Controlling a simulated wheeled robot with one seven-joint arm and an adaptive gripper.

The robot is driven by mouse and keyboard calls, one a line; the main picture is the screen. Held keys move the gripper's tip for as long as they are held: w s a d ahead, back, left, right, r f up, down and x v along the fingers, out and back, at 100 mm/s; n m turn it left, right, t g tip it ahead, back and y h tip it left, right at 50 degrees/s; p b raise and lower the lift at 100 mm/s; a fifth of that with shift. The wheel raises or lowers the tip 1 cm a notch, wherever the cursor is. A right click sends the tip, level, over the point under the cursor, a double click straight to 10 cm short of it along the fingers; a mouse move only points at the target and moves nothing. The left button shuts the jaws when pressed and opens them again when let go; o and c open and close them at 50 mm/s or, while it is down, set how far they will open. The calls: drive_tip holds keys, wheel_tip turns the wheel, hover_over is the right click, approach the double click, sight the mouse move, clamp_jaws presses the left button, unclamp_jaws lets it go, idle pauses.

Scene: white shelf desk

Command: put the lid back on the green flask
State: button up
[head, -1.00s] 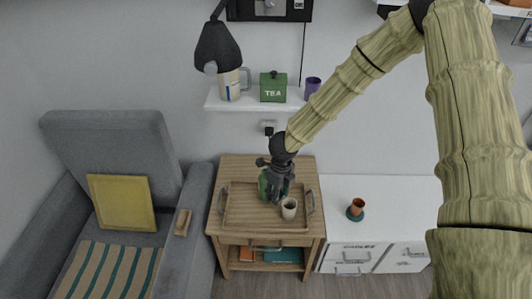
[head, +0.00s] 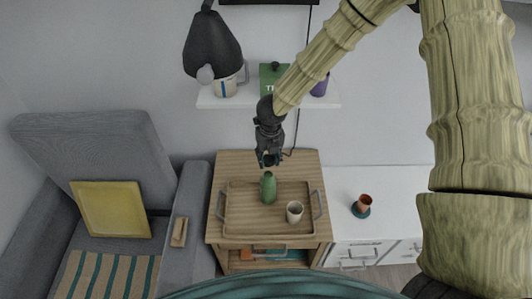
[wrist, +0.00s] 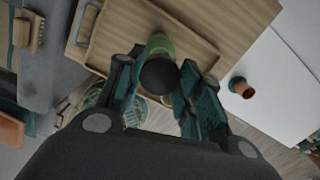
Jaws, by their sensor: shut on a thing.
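The green flask (head: 268,188) stands upright on the wooden tray (head: 240,222), and its green body shows partly in the wrist view (wrist: 158,44). My gripper (head: 268,161) is just above the flask in the head view, pointing down. It is shut on a dark round piece, seemingly the lid (wrist: 158,76), which sits between the two fingers in the wrist view. The lid covers part of the flask there. A small gap seems to separate lid and flask, but I cannot tell its depth or how well they line up.
A pale cup (head: 294,212) stands on the tray, right of the flask. The tray lies on a wooden side table (head: 300,160). The wall shelf (head: 235,102) holds a mug, tea tin and purple cup.

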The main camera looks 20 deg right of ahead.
sight(268, 174)
drive_tip(key=shift+s+f, duration=0.15)
drive_tip(key=shift+s, duration=0.15)
drive_tip(key=shift+s+d+f+b, duration=0.1)
drive_tip(key=shift+f+b, duration=0.1)
drive_tip(key=shift+b, duration=0.2)
drive_tip(key=f+b, duration=0.1)
drive_tip(key=w+f, duration=0.1)
drive_tip(key=shift+f+b, duration=0.35)
drive_tip(key=shift+f, duration=0.05)
drive_tip(key=shift+s+f+b, duration=0.3)
drive_tip(key=shift+f+b, duration=0.05)
drive_tip(key=shift+b, duration=0.15)
drive_tip(key=shift+w+f+b, duration=0.2)
drive_tip(key=shift+f+b, duration=0.25)
drive_tip(key=shift+f, duration=0.45)
drive_tip(key=shift+s, duration=0.1)
drive_tip(key=shift+f+p, duration=0.2)
drive_tip(key=shift+p, duration=0.25)
idle(1.1)
drive_tip(key=o, duration=0.8)
